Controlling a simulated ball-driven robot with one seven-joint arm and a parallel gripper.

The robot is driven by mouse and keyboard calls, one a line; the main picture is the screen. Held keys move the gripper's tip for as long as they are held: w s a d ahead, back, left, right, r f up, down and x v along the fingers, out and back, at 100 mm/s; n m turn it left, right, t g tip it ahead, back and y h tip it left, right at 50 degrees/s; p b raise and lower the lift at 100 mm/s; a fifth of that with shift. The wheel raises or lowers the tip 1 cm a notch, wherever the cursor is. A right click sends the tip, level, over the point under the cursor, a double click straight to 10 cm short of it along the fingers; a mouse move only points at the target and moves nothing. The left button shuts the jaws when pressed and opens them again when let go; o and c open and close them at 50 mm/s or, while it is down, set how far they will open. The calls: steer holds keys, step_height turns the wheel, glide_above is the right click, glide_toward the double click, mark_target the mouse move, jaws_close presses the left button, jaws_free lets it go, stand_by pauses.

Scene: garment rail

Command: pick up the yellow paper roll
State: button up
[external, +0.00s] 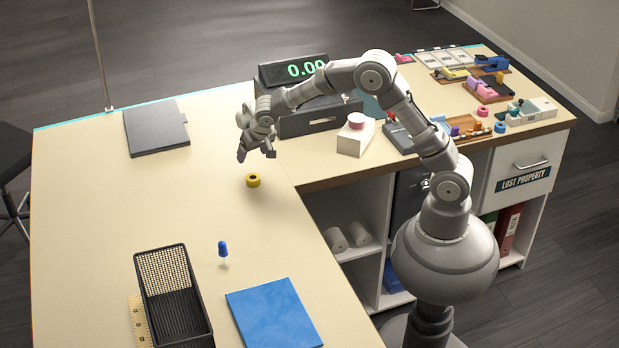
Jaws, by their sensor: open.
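A small yellow roll (253,183) with a dark hole in its middle lies on the cream counter, left of the inner corner. It is the only yellow roll I can make out. My gripper (256,156) hangs a little above and behind it, pointing down. Its two fingers are apart and nothing shows between them. The roll is fully visible, and a gap of bare counter shows between it and the fingertips.
A till with a green display (306,68) and a white box with a pink top (355,140) stand right of the gripper. A dark folder (156,128), black mesh basket (172,295), blue pin-shaped object (223,250) and blue pad (274,314) lie around. Counter beside the roll is clear.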

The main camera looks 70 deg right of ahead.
mark_target(250, 177)
steer(key=shift+g, duration=0.4)
steer(key=b+x, duration=0.1)
steer(key=x, duration=0.2)
steer(key=s+x, duration=0.1)
steer(key=x, duration=0.3)
steer(key=b+x, duration=0.1)
steer(key=x, duration=0.2)
steer(key=shift+s+a+f+b, duration=0.3)
steer(key=shift+f, duration=0.3)
steer(key=shift+s+r, duration=0.1)
steer(key=shift+r, duration=0.05)
steer(key=shift+c, duration=0.4)
steer(key=c, duration=1)
